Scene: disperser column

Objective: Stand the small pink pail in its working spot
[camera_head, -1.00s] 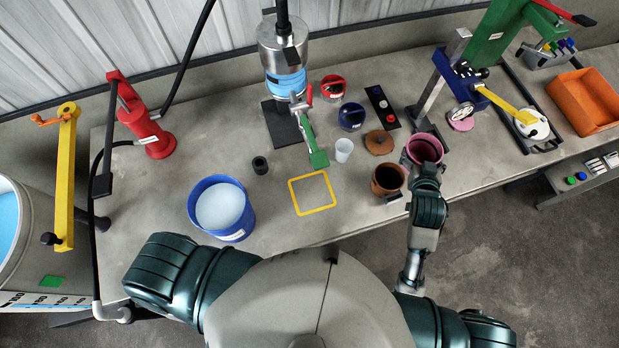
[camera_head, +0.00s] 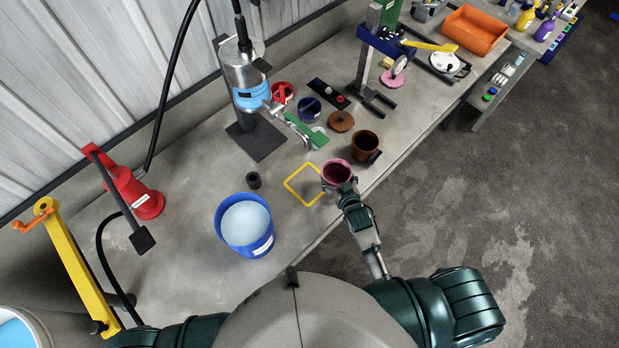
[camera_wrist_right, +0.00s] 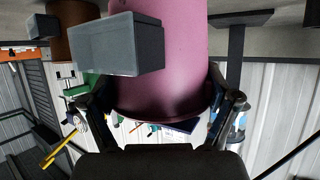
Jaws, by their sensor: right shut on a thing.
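The small pink pail (camera_head: 338,172) is upright at the bench's front edge in the head view, its open top showing a dark inside. My right gripper (camera_head: 349,197) is shut on it from the front. In the right wrist view the pink pail (camera_wrist_right: 175,70) fills the space between the two fingers, with a grey block (camera_wrist_right: 118,47) on its side. A yellow square outline (camera_head: 288,184) is marked on the bench just left of the pail. I cannot tell whether the pail touches the bench. My left gripper is out of view.
A blue bucket of pale liquid (camera_head: 243,223) stands left of the square, with a small black cup (camera_head: 254,180) nearby. A brown pail (camera_head: 364,146) stands to the right.

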